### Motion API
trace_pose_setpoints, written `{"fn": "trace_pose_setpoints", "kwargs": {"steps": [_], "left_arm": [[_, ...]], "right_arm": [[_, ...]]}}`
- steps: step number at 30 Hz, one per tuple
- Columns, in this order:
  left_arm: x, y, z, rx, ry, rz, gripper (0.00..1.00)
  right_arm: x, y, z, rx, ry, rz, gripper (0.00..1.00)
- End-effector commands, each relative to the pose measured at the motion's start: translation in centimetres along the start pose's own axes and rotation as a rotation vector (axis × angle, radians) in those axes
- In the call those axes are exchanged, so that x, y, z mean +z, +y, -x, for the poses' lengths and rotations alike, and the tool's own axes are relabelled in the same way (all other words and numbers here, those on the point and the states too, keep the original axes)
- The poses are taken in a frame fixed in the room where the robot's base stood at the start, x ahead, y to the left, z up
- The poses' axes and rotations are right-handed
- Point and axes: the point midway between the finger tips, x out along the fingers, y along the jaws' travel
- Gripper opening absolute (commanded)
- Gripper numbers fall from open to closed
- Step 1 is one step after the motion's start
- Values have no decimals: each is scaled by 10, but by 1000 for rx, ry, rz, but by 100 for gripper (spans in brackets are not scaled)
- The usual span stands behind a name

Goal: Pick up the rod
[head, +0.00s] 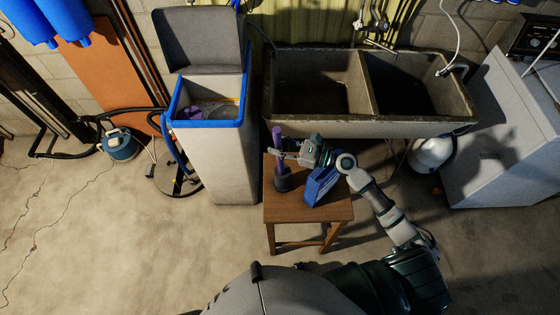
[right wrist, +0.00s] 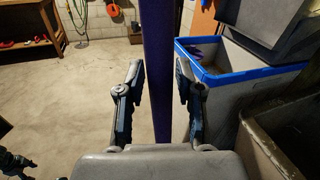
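The purple rod (head: 277,137) stands upright on the small wooden table, its lower end in a dark round holder (head: 282,182). My right gripper (head: 284,147) is at the rod's upper part, coming from the right. In the right wrist view the rod (right wrist: 158,75) runs vertically between the two fingers of my right gripper (right wrist: 160,75). The fingers are open, with a narrow gap visible on each side of the rod. I cannot tell how deep the rod sits in the holder. My left gripper does not show in the head view.
Behind are the open water softener (head: 232,160) with a blue rim and a concrete double sink (head: 330,127).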

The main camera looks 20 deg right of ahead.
Motion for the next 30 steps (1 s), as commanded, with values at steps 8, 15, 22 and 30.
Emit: {"fn": "trace_pose_setpoints", "kwargs": {"steps": [8, 15, 22, 30], "left_arm": [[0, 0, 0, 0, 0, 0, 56], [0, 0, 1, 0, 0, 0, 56], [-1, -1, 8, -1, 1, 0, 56], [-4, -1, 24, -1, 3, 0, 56]], "right_arm": [[0, 0, 0, -1, 0, 1, 0], [3, -1, 1, 0, 1, 2, 0], [29, -3, 1, -1, 0, 7, 0], [88, -9, 1, -1, -2, 9, 0]]}}
